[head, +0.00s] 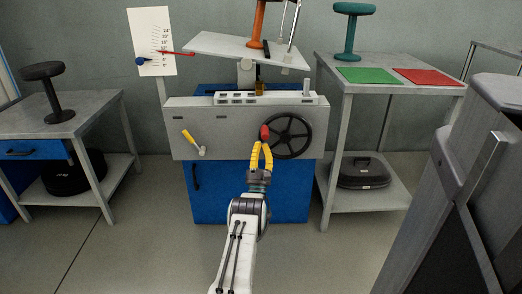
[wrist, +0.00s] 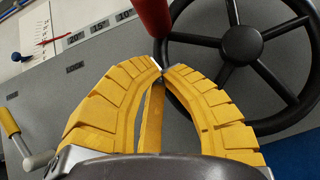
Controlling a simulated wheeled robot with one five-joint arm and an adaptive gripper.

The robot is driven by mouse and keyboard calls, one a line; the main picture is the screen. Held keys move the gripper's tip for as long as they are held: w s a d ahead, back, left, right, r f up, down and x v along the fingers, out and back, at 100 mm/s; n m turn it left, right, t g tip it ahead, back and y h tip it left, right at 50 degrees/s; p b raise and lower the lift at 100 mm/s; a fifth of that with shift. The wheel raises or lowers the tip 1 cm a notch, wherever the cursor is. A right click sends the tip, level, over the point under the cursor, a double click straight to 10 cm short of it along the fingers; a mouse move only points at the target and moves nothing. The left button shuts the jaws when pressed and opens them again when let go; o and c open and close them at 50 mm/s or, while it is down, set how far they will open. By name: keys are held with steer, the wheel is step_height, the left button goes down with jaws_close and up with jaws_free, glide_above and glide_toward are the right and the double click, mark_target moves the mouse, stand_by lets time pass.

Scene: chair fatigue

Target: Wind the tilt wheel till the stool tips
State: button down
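The tilt wheel (head: 291,116) is a black spoked wheel on the front of the grey bench, with a red handle (head: 264,131) at its left rim. The wheel (wrist: 240,43) and the handle (wrist: 154,16) also show in the wrist view. My gripper (head: 261,145) has yellow fingers and is just below the handle. Its fingertips (wrist: 161,69) meet with nothing seen between them; whether they touch the handle is unclear. The orange stool (head: 258,25) stands on the tilting plate (head: 222,44), which slopes down to the right. The stool's top is cut off.
A scale board (head: 151,30) with a red pointer (head: 175,52) stands at left. A yellow lever (head: 189,137) is left of the wheel. Side tables hold a black stool (head: 50,90) and a green stool (head: 351,30). A grey structure (head: 480,150) fills the right foreground.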

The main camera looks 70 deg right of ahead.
steer(key=shift+w+f+b, duration=0.15)
steer(key=shift+f+b, duration=0.6)
steer(key=shift+f, duration=0.05)
steer(key=w+a+p+v, duration=0.1)
steer(key=p+v, duration=0.7)
steer(key=v, duration=0.1)
steer(key=shift+t, duration=0.3)
steer(key=shift+s+a+r, duration=0.1)
